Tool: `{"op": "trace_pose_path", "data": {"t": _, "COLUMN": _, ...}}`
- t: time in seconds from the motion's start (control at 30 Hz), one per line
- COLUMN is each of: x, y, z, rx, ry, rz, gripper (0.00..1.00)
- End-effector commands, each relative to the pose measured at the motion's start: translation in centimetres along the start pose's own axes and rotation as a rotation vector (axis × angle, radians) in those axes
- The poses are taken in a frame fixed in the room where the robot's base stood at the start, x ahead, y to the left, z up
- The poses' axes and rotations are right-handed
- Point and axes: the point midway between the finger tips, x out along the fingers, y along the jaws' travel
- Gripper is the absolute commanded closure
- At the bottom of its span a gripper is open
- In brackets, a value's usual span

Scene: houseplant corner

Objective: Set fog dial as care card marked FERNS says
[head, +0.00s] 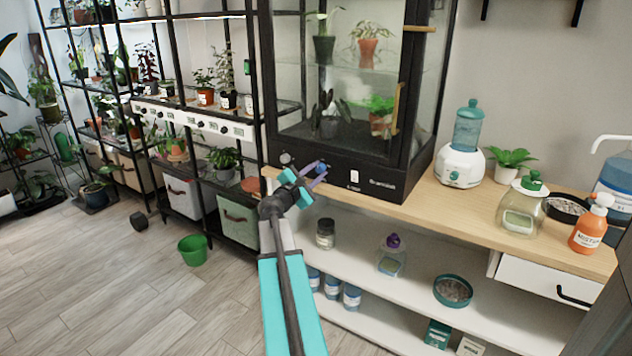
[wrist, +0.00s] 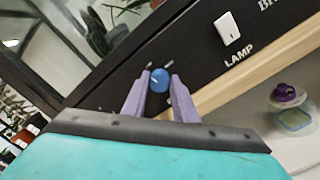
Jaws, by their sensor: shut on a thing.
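A round blue knob (wrist: 158,80) with a pale mark sits on the black front panel of a glass cabinet (head: 345,183). My gripper (wrist: 159,84) is shut on the blue knob, one purple finger on each side. In the head view my gripper (head: 316,170) is at the panel's lower left, and the blue knob (head: 322,167) shows between the fingers. I cannot read any label for this knob, so I cannot tell if it is the fog dial. I cannot make out a card marked FERNS.
A grey knob (head: 286,158) is left of my gripper. A white switch (wrist: 229,28) marked LAMP is to its right. A white machine with a teal tank (head: 463,150), a glass jar (head: 521,208) and an orange bottle (head: 590,225) stand on the wooden top. A green bucket (head: 193,249) is on the floor.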

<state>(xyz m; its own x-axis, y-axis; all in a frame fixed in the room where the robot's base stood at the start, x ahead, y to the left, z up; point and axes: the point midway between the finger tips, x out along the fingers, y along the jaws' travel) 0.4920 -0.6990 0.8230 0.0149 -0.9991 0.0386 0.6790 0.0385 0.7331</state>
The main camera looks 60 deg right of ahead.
Motion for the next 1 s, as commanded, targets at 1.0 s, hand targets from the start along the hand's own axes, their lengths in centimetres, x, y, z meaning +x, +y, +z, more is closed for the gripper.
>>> {"op": "trace_pose_path", "data": {"t": 1.0, "x": 0.13, "y": 0.22, "z": 0.08, "rx": 0.201, "ry": -0.009, "rz": 0.003, "gripper": 0.63}}
